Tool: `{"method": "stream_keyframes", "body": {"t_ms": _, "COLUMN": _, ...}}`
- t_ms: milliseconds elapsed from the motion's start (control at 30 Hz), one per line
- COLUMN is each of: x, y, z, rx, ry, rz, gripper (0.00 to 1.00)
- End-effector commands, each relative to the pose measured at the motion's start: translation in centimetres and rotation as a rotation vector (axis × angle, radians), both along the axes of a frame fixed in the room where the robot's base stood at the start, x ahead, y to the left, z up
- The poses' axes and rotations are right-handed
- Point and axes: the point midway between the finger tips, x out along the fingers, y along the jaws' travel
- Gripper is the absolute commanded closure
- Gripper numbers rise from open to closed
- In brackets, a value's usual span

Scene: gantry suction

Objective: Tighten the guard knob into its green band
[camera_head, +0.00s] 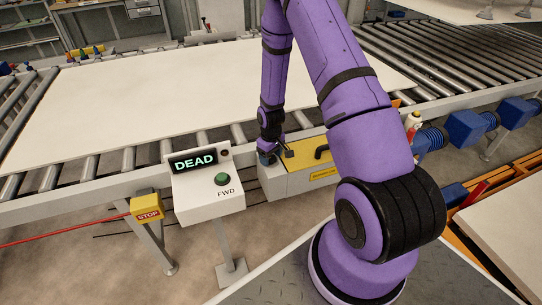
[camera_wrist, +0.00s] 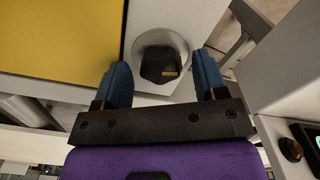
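A dark knob (camera_wrist: 157,66) with a short yellow mark sits in a pale round collar (camera_wrist: 178,44) on a grey housing. I take it to be the guard knob. My gripper (camera_wrist: 163,70) is open, its two blue fingers apart on either side of the knob, with a visible gap on both sides. I cannot tell its height above the knob. No green band shows. In the head view my gripper (camera_head: 267,155) is at the left end of the grey guard box with a yellow cover (camera_head: 310,147); the knob is not clear there. The yellow cover also shows in the wrist view (camera_wrist: 60,38).
A control box (camera_head: 205,205) with a green FWD button and a display reading DEAD stands left of the guard box. A yellow STOP box (camera_head: 148,208) is beside it. A large pale board (camera_head: 150,90) lies on the roller conveyor behind. A black handle (camera_head: 322,152) rises from the cover.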

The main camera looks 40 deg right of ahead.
Motion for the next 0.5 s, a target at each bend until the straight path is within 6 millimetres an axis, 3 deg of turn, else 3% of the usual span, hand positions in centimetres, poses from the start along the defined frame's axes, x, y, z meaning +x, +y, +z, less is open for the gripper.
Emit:
{"method": "stream_keyframes", "body": {"t_ms": 33, "x": 0.00, "y": 0.00, "z": 0.01, "rx": 0.000, "ry": 0.000, "rz": 0.000, "gripper": 0.47}}
{"method": "stream_keyframes", "body": {"t_ms": 200, "x": -0.01, "y": 0.00, "z": 0.02, "rx": 0.000, "ry": 0.000, "rz": 0.000, "gripper": 0.82}}
{"method": "stream_keyframes", "body": {"t_ms": 500, "x": -0.03, "y": -0.02, "z": 0.02, "rx": 0.000, "ry": 0.001, "rz": -0.037, "gripper": 0.82}}
